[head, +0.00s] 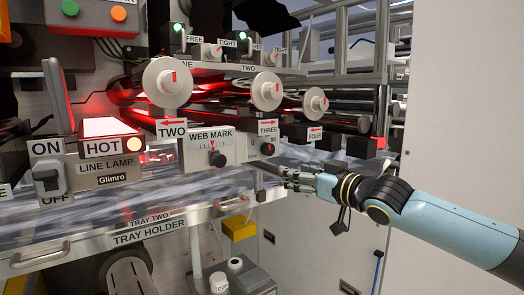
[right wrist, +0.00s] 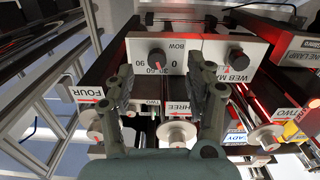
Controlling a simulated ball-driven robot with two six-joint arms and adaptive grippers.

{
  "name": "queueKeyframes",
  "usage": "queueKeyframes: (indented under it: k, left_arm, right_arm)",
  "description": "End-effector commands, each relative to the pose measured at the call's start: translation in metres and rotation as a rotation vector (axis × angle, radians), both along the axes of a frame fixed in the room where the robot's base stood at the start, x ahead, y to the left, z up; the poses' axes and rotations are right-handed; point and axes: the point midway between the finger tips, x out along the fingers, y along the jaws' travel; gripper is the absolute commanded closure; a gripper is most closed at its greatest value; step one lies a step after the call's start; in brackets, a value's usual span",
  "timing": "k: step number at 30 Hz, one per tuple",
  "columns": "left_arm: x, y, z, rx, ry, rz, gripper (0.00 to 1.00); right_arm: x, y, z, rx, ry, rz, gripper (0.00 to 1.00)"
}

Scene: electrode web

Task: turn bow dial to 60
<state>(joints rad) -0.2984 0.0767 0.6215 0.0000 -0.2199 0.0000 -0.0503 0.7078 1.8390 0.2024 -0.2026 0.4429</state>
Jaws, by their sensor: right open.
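The bow dial is a dark round knob (right wrist: 156,58) on a white panel marked BOW with a printed scale from 0 to 90; this view is upside down. Its exact setting is too small to read. In the head view the dial (head: 267,149) sits under the THREE label, with 90 visible beside it. My right gripper (right wrist: 160,74) is open and empty, its two fingers to either side of the dial in the picture. In the head view the right gripper (head: 284,178) is below and right of the dial, apart from it. My left gripper is not in view.
The WEB MARK panel (head: 196,157) with its own black knob is left of the dial. White rollers (head: 267,90) stick out above. The TRAY HOLDER rail (head: 130,233) runs below, with a yellow block (head: 238,228) under it. A pale wall (head: 460,120) stands at right.

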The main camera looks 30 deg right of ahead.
Motion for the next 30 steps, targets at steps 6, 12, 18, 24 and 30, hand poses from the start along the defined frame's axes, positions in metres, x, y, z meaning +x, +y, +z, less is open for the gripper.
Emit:
queueKeyframes:
  k: [6, 12, 18, 24, 30]
  left_arm:
    - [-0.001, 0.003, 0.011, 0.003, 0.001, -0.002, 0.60]
    - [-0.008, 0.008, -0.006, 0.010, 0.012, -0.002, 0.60]
    - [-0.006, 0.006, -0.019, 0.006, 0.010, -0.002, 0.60]
    - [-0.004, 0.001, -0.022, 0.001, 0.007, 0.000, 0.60]
    - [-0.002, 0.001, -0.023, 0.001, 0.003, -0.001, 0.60]
  right_arm:
    - [0.010, -0.007, 0.037, -0.040, -0.033, 0.002, 0.45]
    - [0.029, -0.006, 0.033, -0.034, -0.035, -0.001, 0.45]
    - [0.064, -0.002, 0.035, -0.031, -0.035, 0.004, 0.45]
    - [0.099, 0.000, 0.035, -0.035, -0.032, 0.002, 0.45]
    - [0.113, 0.002, 0.035, -0.039, -0.031, 0.003, 0.45]
